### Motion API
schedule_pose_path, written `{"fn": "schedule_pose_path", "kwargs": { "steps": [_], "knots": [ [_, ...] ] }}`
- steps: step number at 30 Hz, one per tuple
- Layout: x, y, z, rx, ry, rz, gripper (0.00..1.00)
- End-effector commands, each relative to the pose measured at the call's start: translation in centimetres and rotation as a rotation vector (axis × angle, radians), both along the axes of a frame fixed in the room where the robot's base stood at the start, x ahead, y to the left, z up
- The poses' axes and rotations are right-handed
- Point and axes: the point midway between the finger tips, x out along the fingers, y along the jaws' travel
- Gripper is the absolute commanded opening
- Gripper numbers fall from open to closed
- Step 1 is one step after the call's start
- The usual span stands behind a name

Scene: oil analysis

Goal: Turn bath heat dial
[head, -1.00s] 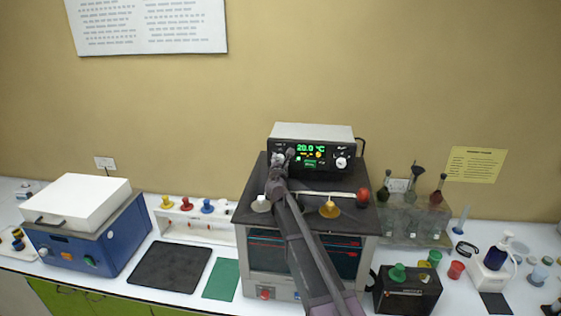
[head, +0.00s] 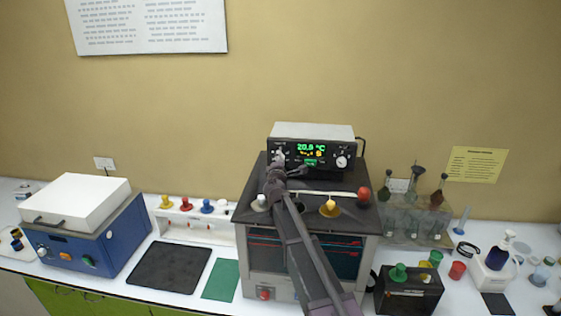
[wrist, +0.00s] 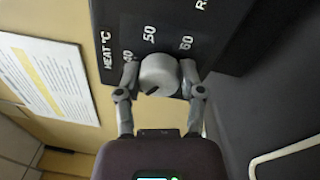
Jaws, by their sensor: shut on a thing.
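The heat dial (wrist: 160,70) is a round grey knob with a dark pointer mark. It sits on the black panel (wrist: 165,25) marked HEAT °C, with 40, 50 and 60 around it. In the wrist view my gripper (wrist: 158,76) is shut on the dial, one finger on each side. In the head view my gripper (head: 283,166) is at the left part of the bath controller (head: 311,133), and my arm hides part of the dial area. The green display (head: 311,147) reads about 20.8 °C, small and hard to read.
A second pale knob (head: 342,162) is at the panel's right. The dark bath top (head: 310,187) carries white, yellow and red knobs below my gripper. A rack of glassware (head: 402,215) stands to the right, a blue device (head: 88,232) to the left.

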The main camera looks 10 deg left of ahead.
Motion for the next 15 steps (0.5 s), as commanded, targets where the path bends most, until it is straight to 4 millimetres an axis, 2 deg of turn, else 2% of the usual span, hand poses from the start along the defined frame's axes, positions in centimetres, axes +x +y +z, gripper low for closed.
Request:
{"fn": "schedule_pose_path", "kwargs": {
  "steps": [15],
  "knots": [
    [0.28, 0.14, 0.02, 0.486, -0.018, 0.000, 0.03]
  ]
}}
